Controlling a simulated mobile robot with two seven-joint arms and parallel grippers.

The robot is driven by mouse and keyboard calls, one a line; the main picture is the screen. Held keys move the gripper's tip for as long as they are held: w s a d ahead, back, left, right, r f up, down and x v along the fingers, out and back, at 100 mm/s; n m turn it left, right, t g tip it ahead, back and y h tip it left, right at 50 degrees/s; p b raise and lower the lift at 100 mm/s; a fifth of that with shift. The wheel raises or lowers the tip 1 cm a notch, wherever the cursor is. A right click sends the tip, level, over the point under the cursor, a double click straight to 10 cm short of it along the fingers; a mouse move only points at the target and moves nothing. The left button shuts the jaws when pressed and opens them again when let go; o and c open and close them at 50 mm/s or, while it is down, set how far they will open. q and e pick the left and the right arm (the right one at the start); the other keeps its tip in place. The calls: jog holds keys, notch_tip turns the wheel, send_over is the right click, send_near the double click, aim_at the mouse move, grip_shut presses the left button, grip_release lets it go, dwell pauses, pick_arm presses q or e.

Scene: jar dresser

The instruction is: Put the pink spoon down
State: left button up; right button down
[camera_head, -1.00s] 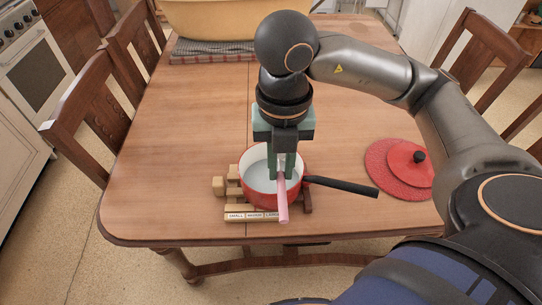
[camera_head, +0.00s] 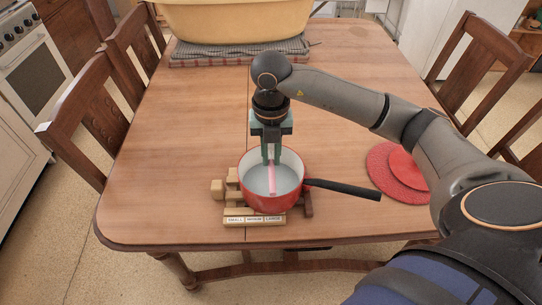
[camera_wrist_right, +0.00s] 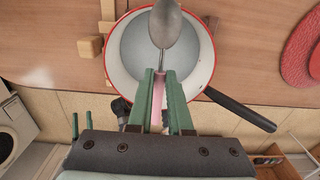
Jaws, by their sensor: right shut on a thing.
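The pink spoon is held in my right gripper (camera_head: 271,158), which is shut on its pink handle (camera_head: 272,180). In the right wrist view the handle (camera_wrist_right: 158,92) sits between the green fingers, and the metal bowl of the spoon (camera_wrist_right: 164,28) points away from the gripper. The red saucepan (camera_head: 247,190) with a white inside and black handle stands below the gripper. The spoon is over or inside the pan's opening; its exact height is hard to tell. My left gripper is not in view.
The pan stands by a wooden stand labelled small, medium, large (camera_head: 254,219). A red lid on a red mat (camera_head: 385,165) lies to the right. A yellow tub (camera_head: 235,20) on a folded cloth (camera_head: 195,50) is at the back. The table's left side is clear.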

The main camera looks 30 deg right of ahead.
jog(key=shift+f, duration=0.6)
jog(key=c, duration=1.3)
grip_release()
jog(key=shift+f, duration=0.1)
jog(key=o, duration=0.5)
jog(key=shift+c, duration=0.2)
